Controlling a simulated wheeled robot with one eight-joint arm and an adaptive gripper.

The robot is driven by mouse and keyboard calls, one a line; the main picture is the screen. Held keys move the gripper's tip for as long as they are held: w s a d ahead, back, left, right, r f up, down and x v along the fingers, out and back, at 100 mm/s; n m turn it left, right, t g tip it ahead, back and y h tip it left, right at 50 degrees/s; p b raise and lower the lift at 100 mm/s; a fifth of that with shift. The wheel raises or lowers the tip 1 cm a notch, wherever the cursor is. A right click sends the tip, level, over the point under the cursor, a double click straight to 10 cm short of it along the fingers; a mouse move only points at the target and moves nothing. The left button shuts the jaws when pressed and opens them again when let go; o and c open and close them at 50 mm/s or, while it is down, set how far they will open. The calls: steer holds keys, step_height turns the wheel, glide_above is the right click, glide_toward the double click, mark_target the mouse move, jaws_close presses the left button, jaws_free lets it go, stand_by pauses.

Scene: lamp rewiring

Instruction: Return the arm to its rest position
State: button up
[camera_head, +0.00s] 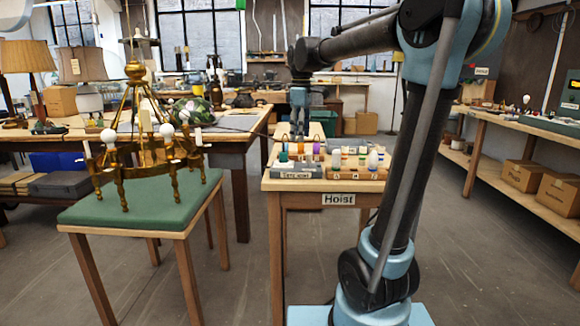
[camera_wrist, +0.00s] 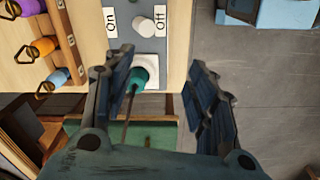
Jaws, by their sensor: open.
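My arm rises at the right of the head view, bends at the elbow and reaches left, back over the far part of the Hoist table (camera_head: 345,185). My gripper (camera_head: 298,128) hangs pointing down at the arm's end and is small there. In the wrist view my gripper (camera_wrist: 165,85) has its two dark fingers spread wide apart, with nothing held between them. A teal-tipped piece (camera_wrist: 146,70) shows beside the left finger, below a panel (camera_wrist: 165,45) marked On and Off with a white knob (camera_wrist: 146,26). I cannot tell whether the finger touches the teal piece.
A brass chandelier (camera_head: 135,150) with white bulbs stands on or hangs just over a green-topped stool (camera_head: 140,210) at left. Coloured pieces stand in racks (camera_head: 355,172) on the Hoist table. Lamps and benches line the left; a shelf (camera_head: 530,130) with boxes stands right.

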steer(key=s+d+f+m, duration=0.5)
steer(key=s+f, duration=0.4)
steer(key=s+d+f+m+t, duration=0.1)
steer(key=s+d+f+m, duration=0.3)
steer(key=s+f, duration=0.5)
steer(key=s+d+f+m, duration=0.5)
steer(key=s+d+f, duration=0.2)
steer(key=s+f, duration=0.1)
steer(key=shift+s+f+m+t, duration=0.3)
steer(key=shift+s+f+t, duration=0.1)
steer(key=shift+f, duration=0.25)
steer(key=shift+w+a+f, duration=0.1)
steer(key=shift+w+f, duration=0.1)
steer(key=shift+w, duration=0.25)
